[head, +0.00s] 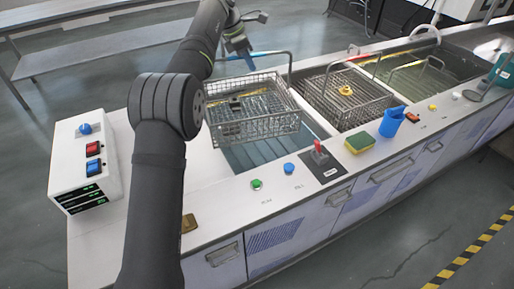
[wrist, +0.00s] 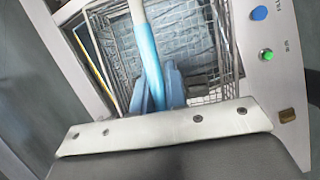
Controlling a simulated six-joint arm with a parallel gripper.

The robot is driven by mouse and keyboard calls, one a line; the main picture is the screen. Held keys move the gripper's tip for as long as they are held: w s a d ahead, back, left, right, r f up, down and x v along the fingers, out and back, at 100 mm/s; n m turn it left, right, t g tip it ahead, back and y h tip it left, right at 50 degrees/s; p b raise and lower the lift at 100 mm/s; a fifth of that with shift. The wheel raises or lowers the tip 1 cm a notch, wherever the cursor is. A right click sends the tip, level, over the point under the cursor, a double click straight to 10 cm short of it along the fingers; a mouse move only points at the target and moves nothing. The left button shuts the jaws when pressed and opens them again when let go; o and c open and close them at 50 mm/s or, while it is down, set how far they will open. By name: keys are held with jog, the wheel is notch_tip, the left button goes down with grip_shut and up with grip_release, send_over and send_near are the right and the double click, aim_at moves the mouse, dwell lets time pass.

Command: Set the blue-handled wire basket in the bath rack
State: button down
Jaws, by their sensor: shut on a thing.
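The blue-handled wire basket (head: 255,127) hangs over the left bath (head: 262,155), roughly level, with a small dark part inside it. My gripper (head: 240,50) is above the basket, shut on its blue handle (head: 262,54). In the wrist view the blue handle (wrist: 146,48) runs between the blue fingers (wrist: 160,90) of my gripper, with the basket mesh (wrist: 215,80) below. The basket hides much of the left bath, and I cannot make out the bath rack clearly.
A second wire basket (head: 368,107) holding a yellow item sits at the middle bath. A sponge (head: 359,142), a blue cup (head: 391,122) and a red-lever switch (head: 319,155) line the front ledge. A control box (head: 85,160) stands at the left.

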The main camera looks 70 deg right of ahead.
jog(key=s+d+f, duration=0.3)
jog(key=s+d, duration=0.1)
jog(key=s, duration=0.1)
jog(key=n, duration=0.2)
send_over(258, 112)
jog(key=shift+h, duration=0.4)
notch_tip(258, 112, down, 10)
jog(key=shift+s+r, duration=0.1)
jog(key=shift+r, duration=0.15)
notch_tip(258, 112, down, 10)
jog(key=shift+r, duration=0.2)
jog(key=c, duration=1.5)
grip_release()
jog(key=shift+f, duration=0.2)
jog(key=shift+o, duration=0.2)
jog(key=shift+r, duration=0.15)
